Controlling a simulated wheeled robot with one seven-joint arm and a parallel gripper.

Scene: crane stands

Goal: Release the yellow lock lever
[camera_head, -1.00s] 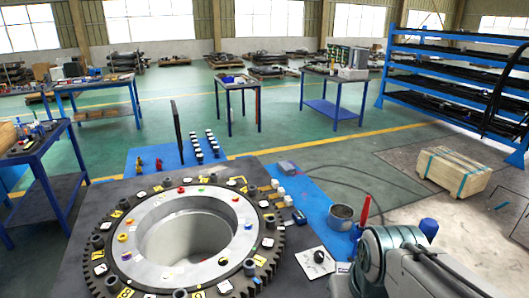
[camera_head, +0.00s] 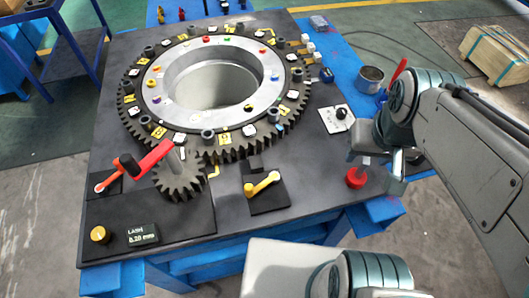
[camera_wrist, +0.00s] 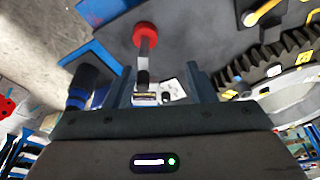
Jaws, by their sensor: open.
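The yellow lock lever (camera_head: 263,184) sits on a small black plate near the front of the bench, just right of the small pinion gear. It points up and to the right. In the wrist view a yellow lever (camera_wrist: 262,12), seemingly the same one, shows at the upper right edge, partly cut off. My gripper (camera_head: 372,162) is at the right side of the bench, well right of the lever and near a red knob. In the wrist view its two fingers are apart, with nothing clearly held between them.
A large toothed ring (camera_head: 145,119) fills the bench behind the lever. A red crank handle (camera_head: 150,158) rises to its left. A red knob (camera_head: 356,178) stands between lever and gripper. The bench surface right of the lever is mostly bare.

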